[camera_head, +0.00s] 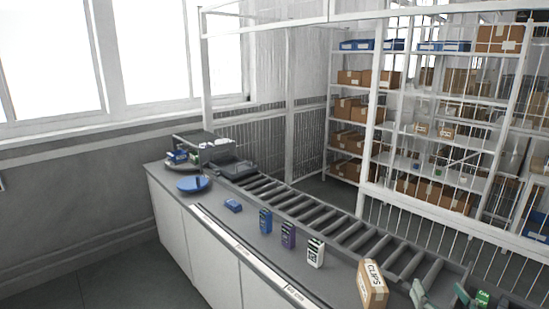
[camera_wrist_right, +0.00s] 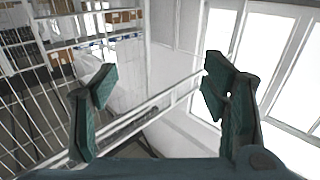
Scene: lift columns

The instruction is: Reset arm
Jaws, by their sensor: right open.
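My right gripper (camera_head: 441,295) shows at the bottom right of the head view, only its green fingers in the frame. It is near the right end of the counter, to the right of a cardboard box (camera_head: 372,284) marked "CLIPS". In the right wrist view the right gripper (camera_wrist_right: 158,76) has its two fingers wide apart with nothing between them. That view looks past the fingers at a wire fence, a white wall and bright windows. My left gripper is not in view.
A grey counter (camera_head: 220,217) carries a blue plate (camera_head: 192,184), a small blue item (camera_head: 233,205), a blue box (camera_head: 265,221), a purple box (camera_head: 288,235) and a white box (camera_head: 315,252). A roller conveyor (camera_head: 325,219) runs behind them. Shelves with cartons stand behind a fence.

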